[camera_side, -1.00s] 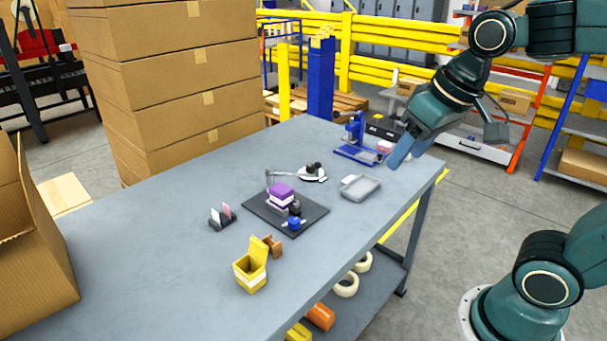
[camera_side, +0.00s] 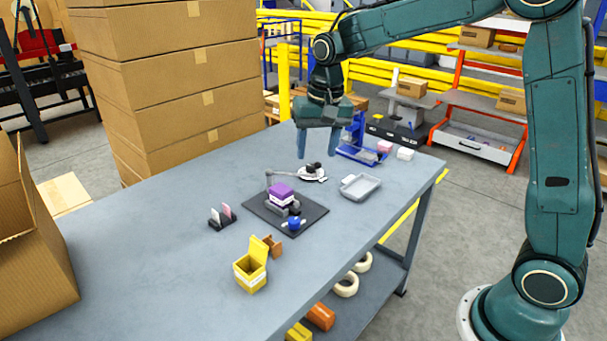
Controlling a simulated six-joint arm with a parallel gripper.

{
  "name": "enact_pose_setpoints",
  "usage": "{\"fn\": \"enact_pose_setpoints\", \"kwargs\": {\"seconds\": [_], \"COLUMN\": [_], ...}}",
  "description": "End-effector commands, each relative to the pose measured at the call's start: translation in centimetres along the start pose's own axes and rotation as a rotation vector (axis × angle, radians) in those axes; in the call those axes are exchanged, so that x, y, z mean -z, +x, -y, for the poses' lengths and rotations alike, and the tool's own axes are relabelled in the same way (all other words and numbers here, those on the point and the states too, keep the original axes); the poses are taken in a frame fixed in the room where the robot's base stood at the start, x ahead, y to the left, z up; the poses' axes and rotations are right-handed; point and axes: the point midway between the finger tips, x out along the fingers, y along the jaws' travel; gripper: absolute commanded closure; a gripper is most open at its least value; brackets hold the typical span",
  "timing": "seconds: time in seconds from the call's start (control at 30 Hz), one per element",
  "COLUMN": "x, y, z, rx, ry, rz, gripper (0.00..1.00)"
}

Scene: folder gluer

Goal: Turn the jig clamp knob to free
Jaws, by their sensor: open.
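The jig is a dark plate (camera_side: 262,212) on the grey table, with a purple and white block (camera_side: 281,194) on it. A blue knob (camera_side: 294,223) sits at the plate's front right, with a small light bar beside it. I take this to be the clamp knob; its exact setting is too small to tell. A black part (camera_side: 295,207) stands between the block and the blue knob. My gripper (camera_side: 317,157) points down with its two blue fingers apart, empty, above the table behind the jig. It touches nothing.
A grey tray (camera_side: 361,187) lies right of the jig. A round white-based item with a black top (camera_side: 312,172) is behind it. A yellow open box (camera_side: 250,270) and a small card holder (camera_side: 222,216) are in front and left.

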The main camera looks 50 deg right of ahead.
Motion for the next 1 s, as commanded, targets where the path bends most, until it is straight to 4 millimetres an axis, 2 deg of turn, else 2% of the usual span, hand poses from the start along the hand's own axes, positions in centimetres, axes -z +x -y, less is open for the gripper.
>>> {"fn": "enact_pose_setpoints", "kwargs": {"seconds": [0.03, 0.3, 0.5, 0.67, 1.0], "x": [0.8, 4.1, 5.6, 6.0, 6.0], "y": [1.2, 7.0, 10.4, 11.7, 12.2], "z": [0.4, 1.9, 2.6, 2.8, 2.8], "rx": [-0.009, -0.050, -0.073, -0.081, -0.083], "ry": [0.020, 0.132, 0.194, 0.217, 0.220], "rz": [0.015, 0.072, 0.100, 0.109, 0.111], "gripper": [0.48, 0.48, 0.48, 0.48, 0.48]}}
